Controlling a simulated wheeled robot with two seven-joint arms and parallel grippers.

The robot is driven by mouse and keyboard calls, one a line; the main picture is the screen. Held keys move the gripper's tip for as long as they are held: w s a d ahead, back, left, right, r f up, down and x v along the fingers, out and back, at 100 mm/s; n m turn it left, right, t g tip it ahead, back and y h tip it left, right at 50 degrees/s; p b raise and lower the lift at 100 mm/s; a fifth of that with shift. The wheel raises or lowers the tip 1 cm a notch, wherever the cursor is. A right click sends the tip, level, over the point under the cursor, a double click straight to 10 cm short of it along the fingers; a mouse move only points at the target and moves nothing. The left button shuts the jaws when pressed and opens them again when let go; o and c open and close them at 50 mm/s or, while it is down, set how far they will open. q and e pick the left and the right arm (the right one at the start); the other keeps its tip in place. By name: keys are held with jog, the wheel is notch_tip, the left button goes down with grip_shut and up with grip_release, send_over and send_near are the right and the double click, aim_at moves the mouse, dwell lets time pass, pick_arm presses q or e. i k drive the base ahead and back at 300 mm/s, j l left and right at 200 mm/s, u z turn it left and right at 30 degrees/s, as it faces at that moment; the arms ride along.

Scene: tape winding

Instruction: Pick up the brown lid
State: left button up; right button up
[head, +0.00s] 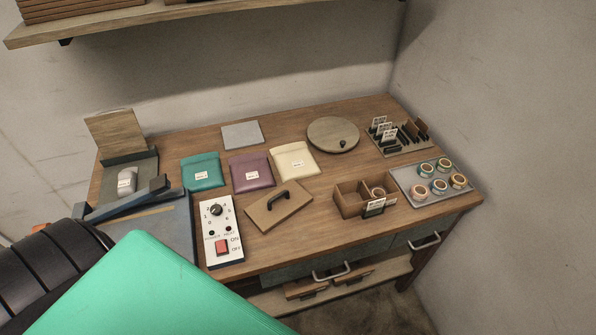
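The brown lid (266,217) is a flat wooden rectangle with a black arched handle (279,199) on top. It lies at an angle on the wooden table, near the front middle. It is right of the white control panel and left of the open compartment box (349,203). Nothing covers the lid or its handle. Neither of my grippers shows in the head view, so their state cannot be seen.
Teal, purple and cream pouches (292,161) lie behind the lid. A white control panel (222,244) is on its left. A round board (333,134), a card rack (401,137) and a grey tray of rolls (405,180) are farther right. A large green surface (150,290) fills the lower left.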

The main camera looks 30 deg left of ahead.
aim_at(270, 211)
jog(key=u, duration=1.1)
